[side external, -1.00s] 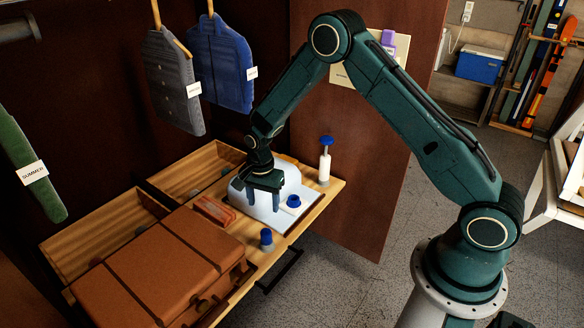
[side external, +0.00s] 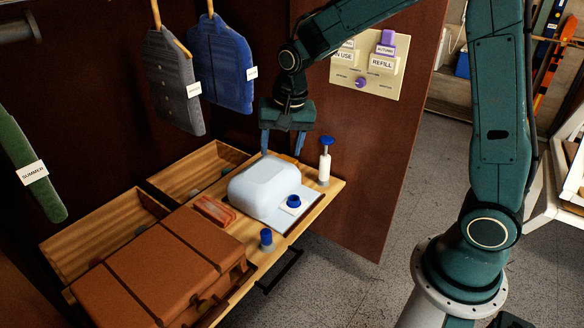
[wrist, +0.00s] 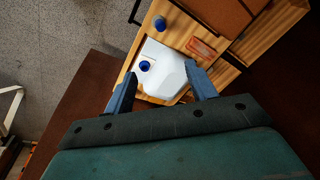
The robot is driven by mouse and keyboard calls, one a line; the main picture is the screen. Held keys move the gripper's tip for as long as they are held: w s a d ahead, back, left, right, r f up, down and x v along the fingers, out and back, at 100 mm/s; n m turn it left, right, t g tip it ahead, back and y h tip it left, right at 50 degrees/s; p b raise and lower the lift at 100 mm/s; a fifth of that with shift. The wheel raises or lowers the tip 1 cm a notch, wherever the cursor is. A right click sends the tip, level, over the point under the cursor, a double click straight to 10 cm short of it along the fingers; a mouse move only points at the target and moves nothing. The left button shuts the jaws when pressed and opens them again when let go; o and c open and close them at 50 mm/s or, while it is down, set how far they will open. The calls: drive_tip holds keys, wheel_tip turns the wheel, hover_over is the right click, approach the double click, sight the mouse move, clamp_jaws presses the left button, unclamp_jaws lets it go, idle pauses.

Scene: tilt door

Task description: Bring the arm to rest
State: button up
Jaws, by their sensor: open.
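My gripper (side external: 282,143) is open and empty, pointing down. It hangs above the back of a rounded pale white block (side external: 263,182) on the wooden shelf (side external: 255,258), apart from it. In the wrist view the two blue fingers (wrist: 163,92) are spread wide, with the white block (wrist: 163,72) below and beyond them. My upper arm stands nearly upright at the right of the side view, and the forearm reaches left from the top. The elbow is out of frame.
A white bottle with a blue top (side external: 324,163) stands close to the right of my gripper. Blue caps, a brown suitcase (side external: 155,268) and open wooden trays share the shelf. Hanging garments (side external: 220,65) are at the left. A dark door panel (side external: 365,150) with a label plate (side external: 370,65) stands behind.

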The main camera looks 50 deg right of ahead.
drive_tip(key=s+r+n+t, duration=0.1)
drive_tip(key=s+r+n, duration=0.3)
drive_tip(key=s, duration=0.8)
drive_tip(key=s+r+n+t, duration=0.2)
drive_tip(key=s+r+n, duration=0.3)
drive_tip(key=s, duration=0.6)
wheel_tip(320, 180, up, 2)
drive_tip(key=shift+s+a+r, duration=0.15)
drive_tip(key=shift+s+a, duration=0.1)
drive_tip(key=shift+s, duration=0.1)
